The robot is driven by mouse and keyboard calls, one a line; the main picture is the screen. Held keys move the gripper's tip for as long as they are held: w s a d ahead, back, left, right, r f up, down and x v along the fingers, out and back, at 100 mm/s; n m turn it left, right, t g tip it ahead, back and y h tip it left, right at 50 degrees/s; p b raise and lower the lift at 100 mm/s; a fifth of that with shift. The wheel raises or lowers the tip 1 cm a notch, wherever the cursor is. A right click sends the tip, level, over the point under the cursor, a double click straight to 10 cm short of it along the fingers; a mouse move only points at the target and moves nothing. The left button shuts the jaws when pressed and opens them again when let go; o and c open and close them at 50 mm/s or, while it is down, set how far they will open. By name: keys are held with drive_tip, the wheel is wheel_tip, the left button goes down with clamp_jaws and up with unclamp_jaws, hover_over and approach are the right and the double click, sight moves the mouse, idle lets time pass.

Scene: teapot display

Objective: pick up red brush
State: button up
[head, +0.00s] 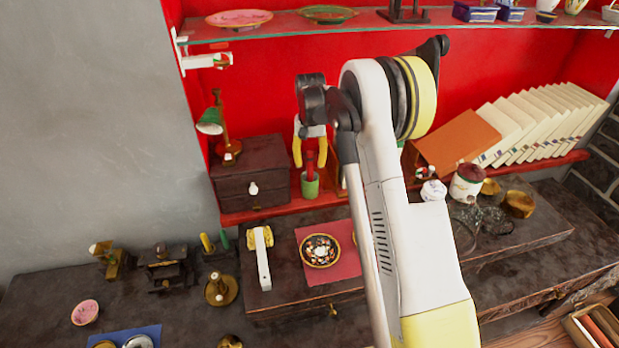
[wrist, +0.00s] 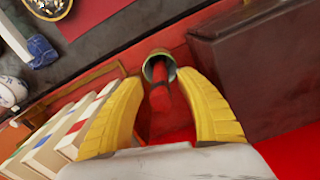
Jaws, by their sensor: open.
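The red brush (head: 310,164) stands upright in a small green cup (head: 310,184) on the red shelf. My gripper (head: 310,166) is open above the cup, with one yellow finger on each side of the brush. In the wrist view, the red brush (wrist: 161,98) lies between the two yellow fingers of my gripper (wrist: 159,78), and the cup's rim (wrist: 158,62) shows beyond it. I cannot tell whether either finger touches the brush. The cup's lower part is hidden in the wrist view.
A dark drawer box (head: 250,175) stands close left of the cup. A row of pale books (head: 540,125) leans at the right. The upper shelf (head: 290,26) holds dishes. A patterned plate (head: 320,251) lies on a red mat (head: 343,267) in front.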

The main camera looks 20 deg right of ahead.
drive_tip(key=shift+f, duration=0.7)
drive_tip(key=shift+r, duration=0.1)
clamp_jaws()
drive_tip(key=shift+r, duration=0.1)
